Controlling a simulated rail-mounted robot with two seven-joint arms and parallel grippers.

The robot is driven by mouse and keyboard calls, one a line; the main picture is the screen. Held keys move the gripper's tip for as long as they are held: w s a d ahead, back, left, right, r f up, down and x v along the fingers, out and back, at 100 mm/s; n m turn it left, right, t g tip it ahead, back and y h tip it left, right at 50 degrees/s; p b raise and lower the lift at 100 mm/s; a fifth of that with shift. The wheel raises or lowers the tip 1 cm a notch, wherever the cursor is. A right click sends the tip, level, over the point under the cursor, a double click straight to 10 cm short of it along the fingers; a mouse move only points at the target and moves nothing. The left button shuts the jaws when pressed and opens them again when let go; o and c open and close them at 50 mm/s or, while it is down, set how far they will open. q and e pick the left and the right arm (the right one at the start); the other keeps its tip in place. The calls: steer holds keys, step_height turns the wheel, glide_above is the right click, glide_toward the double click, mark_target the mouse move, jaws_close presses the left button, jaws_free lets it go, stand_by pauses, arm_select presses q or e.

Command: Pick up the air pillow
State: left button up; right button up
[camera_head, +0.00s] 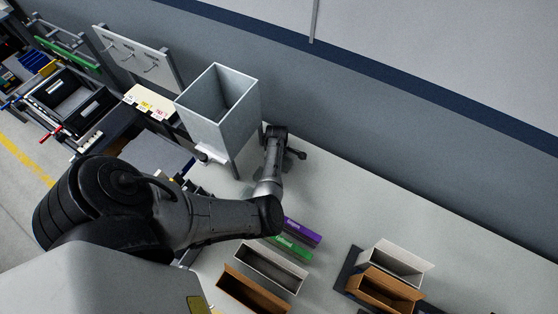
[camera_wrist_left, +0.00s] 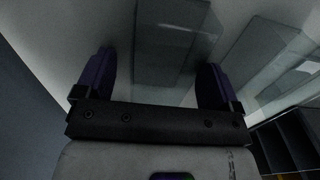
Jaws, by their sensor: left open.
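In the left wrist view, my left gripper (camera_wrist_left: 156,78) is open, with its two dark purple fingers wide apart. A flat, pale, see-through rectangular piece (camera_wrist_left: 172,38) lies beyond and between the fingers; it may be the air pillow, but I cannot tell for sure. Similar clear pieces (camera_wrist_left: 262,48) lie to its right. No contact with the fingers shows. In the head view my left arm reaches over the grey table to just right of a grey open-topped bin (camera_head: 218,112). The fingertips are too small to make out there, and no air pillow is clearly seen. My right gripper is not in view.
A purple box (camera_head: 301,232) and a green box (camera_head: 290,249) lie near my arm. A white open box (camera_head: 268,268) and brown boxes (camera_head: 252,291) stand in front. The wall (camera_head: 400,150) runs behind the table. The table's back right is clear.

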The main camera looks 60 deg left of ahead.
arm_select(q)
steer(key=shift+c, duration=0.3)
steer(key=c, duration=0.9)
